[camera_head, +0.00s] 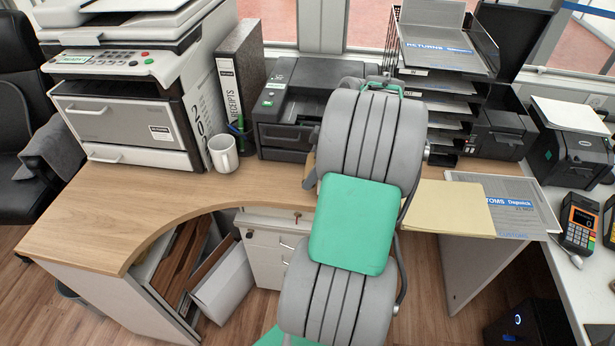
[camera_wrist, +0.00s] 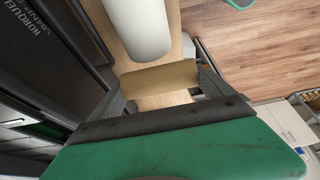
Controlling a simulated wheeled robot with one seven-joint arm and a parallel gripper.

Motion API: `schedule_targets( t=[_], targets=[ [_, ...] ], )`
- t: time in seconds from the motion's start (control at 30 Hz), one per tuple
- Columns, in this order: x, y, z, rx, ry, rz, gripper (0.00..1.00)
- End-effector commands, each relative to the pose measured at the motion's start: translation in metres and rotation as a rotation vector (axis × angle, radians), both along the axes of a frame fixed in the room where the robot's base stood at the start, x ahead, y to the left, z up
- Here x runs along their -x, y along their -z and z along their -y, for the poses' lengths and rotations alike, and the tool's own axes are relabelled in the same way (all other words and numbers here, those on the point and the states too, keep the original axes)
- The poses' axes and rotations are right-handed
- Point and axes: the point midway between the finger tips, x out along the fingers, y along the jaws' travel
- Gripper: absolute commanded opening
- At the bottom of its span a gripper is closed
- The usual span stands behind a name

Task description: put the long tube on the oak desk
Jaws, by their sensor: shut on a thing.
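The oak desk (camera_head: 125,205) has a curved front edge and fills the middle of the head view. A strip of it shows under my gripper in the wrist view (camera_wrist: 160,101). My gripper (camera_wrist: 160,82) is shut on a tan, cardboard-coloured piece (camera_wrist: 158,76), which looks like the long tube. Only a short part of it shows between the fingers, over the desk. I cannot tell whether it touches the desk top. In the head view my arm hides most of the gripper; a small tan patch (camera_head: 309,162) shows at the arm's left edge.
A white mug (camera_head: 223,154) stands left of my arm; a white rounded shape, likely this mug (camera_wrist: 139,28), is close in the wrist view. A black printer (camera_head: 285,139) stands behind. A yellow envelope (camera_head: 445,207) lies right. The desk's left part is clear.

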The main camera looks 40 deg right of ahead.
Motion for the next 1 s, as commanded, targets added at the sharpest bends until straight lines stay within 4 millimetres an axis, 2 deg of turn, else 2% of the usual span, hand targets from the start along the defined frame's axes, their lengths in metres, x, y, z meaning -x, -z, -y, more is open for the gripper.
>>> schedule_targets(
  t=[0.13, 0.37, 0.5, 0.87, 0.9, 1.0],
  targets=[
    [-0.018, 0.022, 0.001, -0.001, -0.001, -0.001, 0.54],
    [-0.033, 0.040, 0.003, -0.001, 0.000, 0.000, 0.54],
    [-0.032, 0.065, 0.003, -0.002, 0.001, -0.002, 0.54],
    [-0.032, 0.074, 0.003, 0.001, 0.002, 0.001, 0.54],
    [-0.032, 0.074, 0.004, 0.001, 0.002, 0.001, 0.93],
    [-0.032, 0.072, 0.003, 0.000, 0.001, 0.000, 1.00]
  ],
)
